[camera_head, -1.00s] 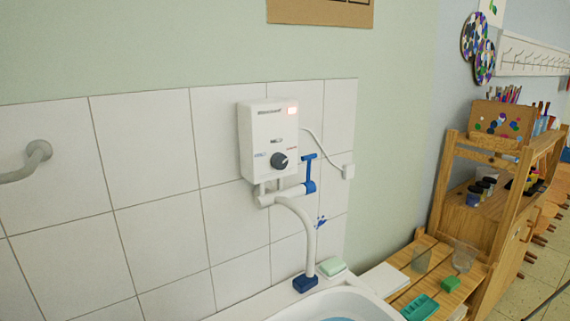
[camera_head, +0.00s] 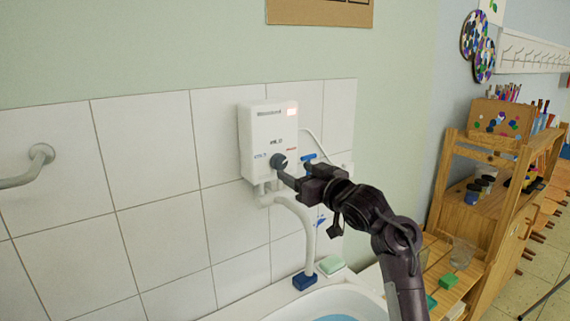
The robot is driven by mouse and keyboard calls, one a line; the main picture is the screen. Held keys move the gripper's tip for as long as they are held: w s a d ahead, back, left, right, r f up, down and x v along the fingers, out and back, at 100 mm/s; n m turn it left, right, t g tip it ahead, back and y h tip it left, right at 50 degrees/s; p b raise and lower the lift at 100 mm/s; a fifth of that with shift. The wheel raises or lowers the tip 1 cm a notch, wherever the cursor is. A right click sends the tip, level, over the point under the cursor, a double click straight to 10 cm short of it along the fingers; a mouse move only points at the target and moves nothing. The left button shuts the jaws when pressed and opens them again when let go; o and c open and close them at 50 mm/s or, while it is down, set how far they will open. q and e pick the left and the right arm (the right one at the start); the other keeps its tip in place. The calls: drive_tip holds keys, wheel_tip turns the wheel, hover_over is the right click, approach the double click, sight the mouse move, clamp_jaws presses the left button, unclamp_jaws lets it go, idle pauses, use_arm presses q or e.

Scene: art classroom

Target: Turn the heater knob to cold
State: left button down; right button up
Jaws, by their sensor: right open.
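The white heater (camera_head: 262,135) hangs on the tiled wall, with a small red light at its upper right. Its dark round knob (camera_head: 278,161) sits low on the front, between a blue mark on the left and a red mark on the right. My right gripper (camera_head: 287,175) reaches in from the lower right, and its open fingers are at the knob. Whether they touch the knob I cannot tell. The gripper and arm partly hide the blue tap lever (camera_head: 309,158) and the pipe. My left gripper is not in view.
A grey wall rail (camera_head: 30,168) is at the left. Wooden shelves (camera_head: 478,225) stand at the right.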

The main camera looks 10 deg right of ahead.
sight(282, 164)
drive_tip(key=p+x, duration=0.1)
drive_tip(key=x, duration=0.3)
drive_tip(key=shift+w+a, duration=0.15)
drive_tip(key=shift+w, duration=0.1)
drive_tip(key=shift+w+a+p, duration=0.25)
drive_tip(key=shift+w+p, duration=0.15)
drive_tip(key=shift+w, duration=0.3)
drive_tip(key=shift+f, duration=0.1)
drive_tip(key=shift+c, duration=0.2)
drive_tip(key=c, duration=0.9)
